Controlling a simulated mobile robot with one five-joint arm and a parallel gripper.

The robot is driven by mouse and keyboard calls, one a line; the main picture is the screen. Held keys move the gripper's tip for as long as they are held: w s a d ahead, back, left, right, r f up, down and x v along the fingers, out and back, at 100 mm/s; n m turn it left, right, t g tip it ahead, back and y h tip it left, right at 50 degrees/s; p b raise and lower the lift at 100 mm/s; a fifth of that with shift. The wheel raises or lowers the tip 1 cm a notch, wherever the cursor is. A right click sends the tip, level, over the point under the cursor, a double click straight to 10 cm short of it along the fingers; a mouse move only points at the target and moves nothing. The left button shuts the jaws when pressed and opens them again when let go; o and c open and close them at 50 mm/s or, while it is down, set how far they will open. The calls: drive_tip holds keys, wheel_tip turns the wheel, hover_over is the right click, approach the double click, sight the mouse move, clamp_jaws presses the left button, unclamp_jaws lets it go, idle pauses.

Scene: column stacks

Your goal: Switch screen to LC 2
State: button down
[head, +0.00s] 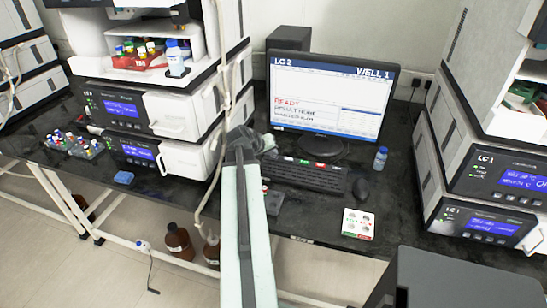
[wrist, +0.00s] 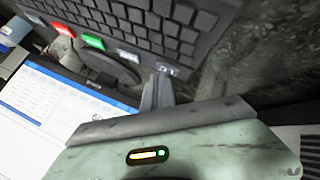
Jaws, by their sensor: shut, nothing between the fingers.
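The monitor (head: 330,95) stands on the dark bench in the head view. Its screen reads "LC 2" at top left, "WELL 1" at top right and "READY" in red. The black keyboard (head: 305,176) lies in front of it, with white, green and red keys along its far edge. In the wrist view the keyboard (wrist: 150,25) appears turned around, with a red key (wrist: 63,29), a green key (wrist: 92,42) and white keys. Contact cannot be told.
Instrument stacks stand left (head: 180,110) and right (head: 490,180). A vial rack (head: 72,146) sits at far left.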

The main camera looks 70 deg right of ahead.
sight(272, 158)
drive_tip(key=shift+r, duration=0.1)
idle(0.3)
drive_tip(key=shift+r+p, duration=0.7)
drive_tip(key=shift+p, duration=0.15)
wheel_tip(272, 158, up, 5)
drive_tip(key=p, duration=0.5)
drive_tip(key=shift+r, duration=0.1)
drive_tip(key=shift+w, duration=0.1)
idle(1.2)
